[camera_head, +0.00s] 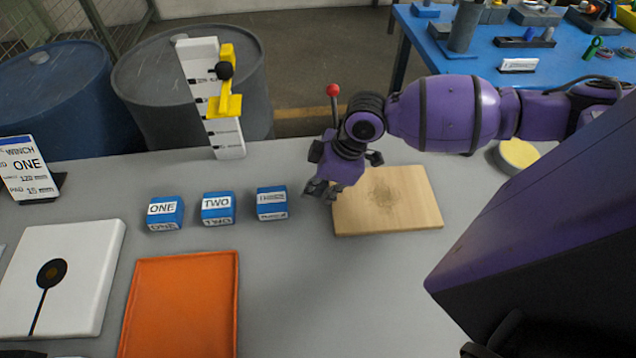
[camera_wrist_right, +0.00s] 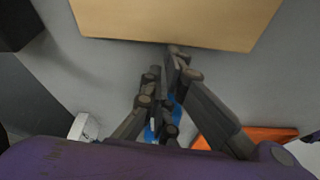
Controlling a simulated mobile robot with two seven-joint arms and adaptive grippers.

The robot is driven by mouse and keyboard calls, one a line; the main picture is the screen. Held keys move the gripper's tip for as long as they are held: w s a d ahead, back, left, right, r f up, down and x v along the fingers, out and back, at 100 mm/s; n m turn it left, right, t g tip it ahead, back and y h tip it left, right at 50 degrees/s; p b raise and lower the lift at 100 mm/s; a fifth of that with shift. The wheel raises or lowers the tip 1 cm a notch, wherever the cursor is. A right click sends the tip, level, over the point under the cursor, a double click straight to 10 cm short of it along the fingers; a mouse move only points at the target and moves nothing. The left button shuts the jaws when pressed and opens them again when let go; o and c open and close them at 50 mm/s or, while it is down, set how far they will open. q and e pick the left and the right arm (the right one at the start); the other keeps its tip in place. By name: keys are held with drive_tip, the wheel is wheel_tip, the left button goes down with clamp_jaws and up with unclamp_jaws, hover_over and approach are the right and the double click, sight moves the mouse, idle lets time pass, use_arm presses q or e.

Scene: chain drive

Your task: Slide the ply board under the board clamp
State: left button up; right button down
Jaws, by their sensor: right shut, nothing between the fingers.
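The ply board (camera_head: 410,212) is a light wooden panel with a dark speckled patch. It lies flat on the grey table, right of the middle, and its edge shows at the top of the right wrist view (camera_wrist_right: 180,22). My right gripper (camera_head: 321,190) is shut and empty at the board's left edge. Whether it touches the board I cannot tell. A lever with a red knob (camera_head: 333,90) rises behind my right wrist; it may belong to the board clamp, whose body is mostly hidden by my arm. My left gripper is not in view.
Three blue blocks, including ONE (camera_head: 164,213) and TWO (camera_head: 217,208), stand left of my gripper. An orange mat (camera_head: 183,305) and a white panel (camera_head: 90,270) lie at the front left. A white scale with a yellow slider (camera_head: 228,140) stands behind. Table in front of the board is clear.

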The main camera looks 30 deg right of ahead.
drive_tip(key=v, duration=1.2)
drive_tip(key=shift+s+f, duration=0.1)
drive_tip(key=shift+f, duration=0.05)
